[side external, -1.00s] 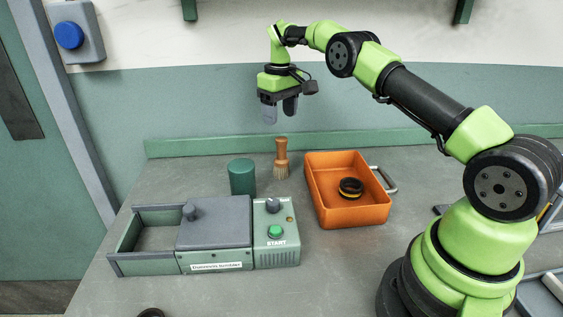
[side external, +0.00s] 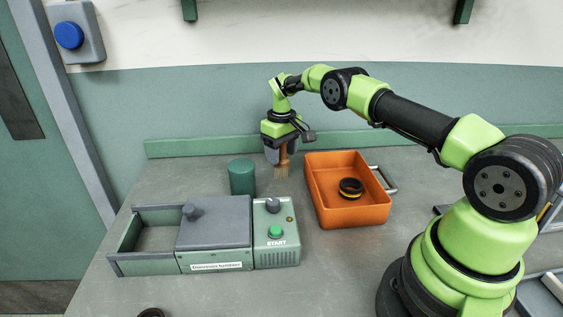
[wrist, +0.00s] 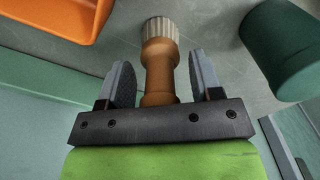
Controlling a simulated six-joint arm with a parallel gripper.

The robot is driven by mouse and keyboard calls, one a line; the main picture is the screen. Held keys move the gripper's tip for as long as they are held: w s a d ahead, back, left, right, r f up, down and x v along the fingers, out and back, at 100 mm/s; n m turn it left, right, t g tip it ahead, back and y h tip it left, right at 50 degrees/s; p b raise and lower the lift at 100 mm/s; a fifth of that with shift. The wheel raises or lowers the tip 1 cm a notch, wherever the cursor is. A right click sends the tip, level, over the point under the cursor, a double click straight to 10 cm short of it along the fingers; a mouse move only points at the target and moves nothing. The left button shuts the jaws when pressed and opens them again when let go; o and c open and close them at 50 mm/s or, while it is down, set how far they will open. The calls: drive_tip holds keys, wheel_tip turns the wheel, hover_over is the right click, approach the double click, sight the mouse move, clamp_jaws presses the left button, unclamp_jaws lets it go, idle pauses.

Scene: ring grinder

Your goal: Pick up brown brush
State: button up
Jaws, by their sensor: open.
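The brown brush (side external: 283,165) stands upright on the bench, bristles down, between the green cylinder and the orange tray. In the wrist view the brush (wrist: 159,55) shows its wooden handle running between the two fingers, with its pale bristles beyond them. My gripper (side external: 280,157) is lowered over the brush from above, its fingers on either side of the handle. In the wrist view my gripper (wrist: 163,75) is open, with a gap on both sides of the handle. The top of the handle is hidden by the gripper.
A green cylinder (side external: 242,177) stands close to the left of the brush.

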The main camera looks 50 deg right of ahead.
drive_tip(key=shift+c, duration=0.4)
clamp_jaws()
drive_tip(key=shift+r, duration=0.15)
